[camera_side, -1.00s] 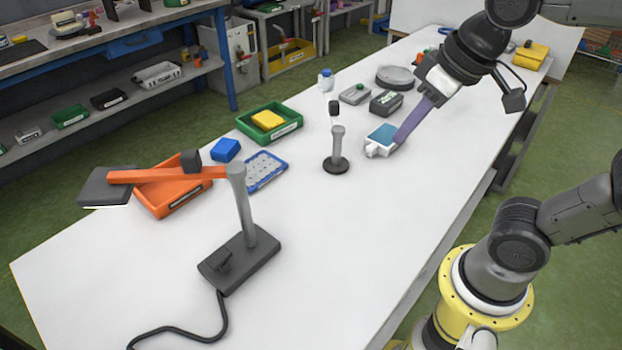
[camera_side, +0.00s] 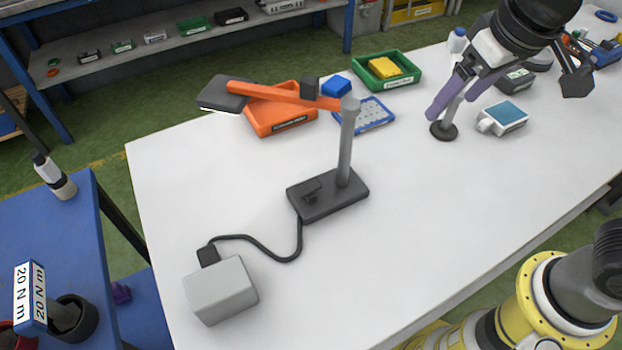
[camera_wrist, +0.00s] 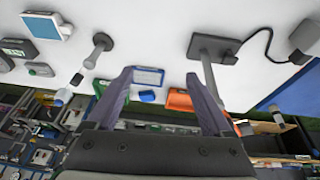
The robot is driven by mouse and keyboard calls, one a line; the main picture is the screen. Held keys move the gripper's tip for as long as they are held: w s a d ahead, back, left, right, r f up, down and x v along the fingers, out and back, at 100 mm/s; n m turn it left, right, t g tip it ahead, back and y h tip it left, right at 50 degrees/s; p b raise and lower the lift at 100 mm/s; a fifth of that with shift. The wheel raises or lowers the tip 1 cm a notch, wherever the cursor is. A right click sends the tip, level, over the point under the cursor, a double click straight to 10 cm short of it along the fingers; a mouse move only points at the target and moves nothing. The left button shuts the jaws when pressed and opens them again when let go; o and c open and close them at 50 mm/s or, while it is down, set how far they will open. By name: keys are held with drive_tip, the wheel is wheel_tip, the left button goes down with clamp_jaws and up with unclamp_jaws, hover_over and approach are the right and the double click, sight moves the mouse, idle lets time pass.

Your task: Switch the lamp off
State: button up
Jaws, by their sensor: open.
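The lamp has a dark base (camera_side: 322,202), a grey post (camera_side: 347,145), an orange arm (camera_side: 280,96) and a dark flat head (camera_side: 224,96). A pale, bright edge shows under the head; I cannot tell for sure whether it is lit. A small dark switch (camera_side: 312,188) stands up on the base, left of the post. The base also shows upside down in the wrist view (camera_wrist: 208,44). My gripper (camera_side: 456,105) has purple fingers spread apart and empty, up and right of the lamp. Its fingers also show in the wrist view (camera_wrist: 158,82).
A black cable (camera_side: 255,240) runs from the base to a grey box (camera_side: 221,290). An orange bin (camera_side: 282,126) lies beneath the lamp's arm. A small grey post on a round foot (camera_side: 444,130) stands by my gripper. The table front right of the lamp is clear.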

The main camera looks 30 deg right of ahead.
drive_tip(key=w+a+f, duration=0.2)
drive_tip(key=w+a, duration=0.1)
drive_tip(key=a, duration=0.7)
drive_tip(key=h, duration=0.1)
approach(310, 186)
drive_tip(key=x, duration=0.7)
drive_tip(key=shift+w+a+f, duration=0.1)
drive_tip(key=shift+f, duration=0.3)
drive_tip(key=shift+c, duration=0.2)
clamp_jaws()
drive_tip(key=shift+d+y, duration=0.35)
drive_tip(key=shift+y, duration=0.45)
drive_tip(key=shift+d+m+y, duration=0.15)
drive_tip(key=shift+m+y, duration=0.15)
drive_tip(key=shift+y, duration=0.5)
drive_tip(key=shift+t, duration=0.3)
